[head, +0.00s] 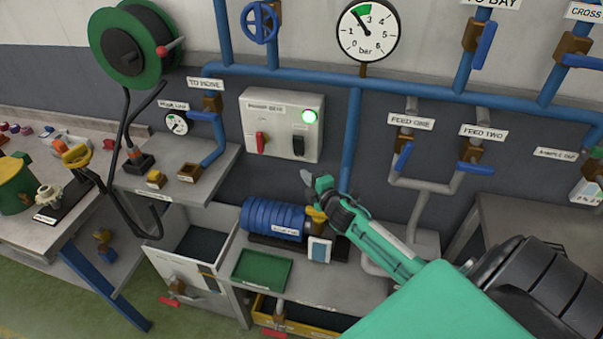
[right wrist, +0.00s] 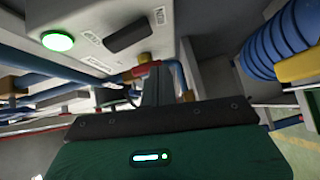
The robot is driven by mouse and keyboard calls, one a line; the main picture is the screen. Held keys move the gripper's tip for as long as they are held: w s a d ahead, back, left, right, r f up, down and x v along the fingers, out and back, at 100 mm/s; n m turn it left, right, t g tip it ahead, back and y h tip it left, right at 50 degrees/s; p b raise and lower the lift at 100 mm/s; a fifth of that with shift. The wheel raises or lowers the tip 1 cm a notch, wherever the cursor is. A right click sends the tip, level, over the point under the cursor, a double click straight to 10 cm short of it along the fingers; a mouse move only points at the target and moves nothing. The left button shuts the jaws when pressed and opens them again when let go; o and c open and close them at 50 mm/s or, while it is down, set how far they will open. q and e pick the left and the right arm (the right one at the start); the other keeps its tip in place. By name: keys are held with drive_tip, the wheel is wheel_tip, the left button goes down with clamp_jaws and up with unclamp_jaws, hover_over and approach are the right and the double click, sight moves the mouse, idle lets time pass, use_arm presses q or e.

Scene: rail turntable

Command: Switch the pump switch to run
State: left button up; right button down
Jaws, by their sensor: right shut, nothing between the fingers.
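A pale switch box (head: 281,125) is on the wall, with a lit green lamp (head: 309,116), a black switch (head: 298,146) and a red-handled lever (head: 260,143). The box's lettering is too small to read, so I cannot tell which control is labelled for the pump. In the right wrist view the lamp (right wrist: 58,41) and the black switch (right wrist: 128,38) show close up. My right gripper (head: 308,180) is shut and empty, below the box and apart from it; its fingers (right wrist: 156,84) also show in the wrist view. My left gripper is not in view.
A blue ribbed pump (head: 272,217) stands on the bench below the box, close to my right gripper. A green tray (head: 262,267) is in front of it. Blue pipes (head: 353,140) run right of the box. A hose reel (head: 130,48) hangs at left.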

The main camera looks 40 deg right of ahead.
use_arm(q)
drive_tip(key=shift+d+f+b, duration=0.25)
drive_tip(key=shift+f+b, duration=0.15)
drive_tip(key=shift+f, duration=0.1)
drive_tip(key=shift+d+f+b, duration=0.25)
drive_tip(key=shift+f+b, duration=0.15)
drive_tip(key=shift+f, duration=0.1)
use_arm(e)
drive_tip(key=s, duration=0.5)
drive_tip(key=shift+s+a+f, duration=0.15)
drive_tip(key=shift+s+a, duration=0.1)
drive_tip(key=shift+a, duration=0.15)
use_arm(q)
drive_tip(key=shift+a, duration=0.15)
